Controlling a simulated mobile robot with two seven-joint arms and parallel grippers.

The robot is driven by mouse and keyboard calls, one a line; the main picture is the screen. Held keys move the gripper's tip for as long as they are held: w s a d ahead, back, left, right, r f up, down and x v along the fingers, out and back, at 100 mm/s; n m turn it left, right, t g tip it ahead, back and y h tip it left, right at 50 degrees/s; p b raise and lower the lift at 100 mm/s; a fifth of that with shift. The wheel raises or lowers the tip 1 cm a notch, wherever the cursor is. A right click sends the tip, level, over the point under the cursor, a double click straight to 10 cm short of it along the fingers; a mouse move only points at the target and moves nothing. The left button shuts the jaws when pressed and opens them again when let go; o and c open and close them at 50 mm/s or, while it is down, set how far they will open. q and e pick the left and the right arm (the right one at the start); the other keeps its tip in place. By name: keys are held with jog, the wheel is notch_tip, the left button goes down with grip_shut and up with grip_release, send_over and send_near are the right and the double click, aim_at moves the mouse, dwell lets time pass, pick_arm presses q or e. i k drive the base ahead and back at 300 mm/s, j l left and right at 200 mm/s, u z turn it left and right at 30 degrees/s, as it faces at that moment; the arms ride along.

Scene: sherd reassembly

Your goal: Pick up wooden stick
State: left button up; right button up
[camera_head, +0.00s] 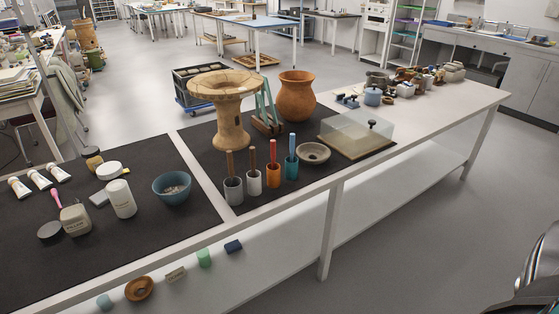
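Several small cups stand in a row on the dark mat, each with an upright stick in it. A brown wooden-looking stick (230,163) stands in the grey cup (233,191) at the left end. Another brown stick (252,159) stands in the white cup (254,183). A reddish-brown stick (273,151) stands in the orange cup (273,176), and a blue stick (292,144) in the teal cup (291,168). The lower ends of the sticks are hidden in the cups. Neither gripper shows; only a shiny dark part of my body is at the lower right edge.
A tall tan vessel (227,90) and an orange-brown jar (296,97) stand behind the cups. A grey bowl (313,153) and a clear-covered box (357,133) are to the right. A blue bowl (172,188) is to the left. The table's right part is partly clear.

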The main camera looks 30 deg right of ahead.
aim_at(253, 151)
jog(key=z, duration=0.9)
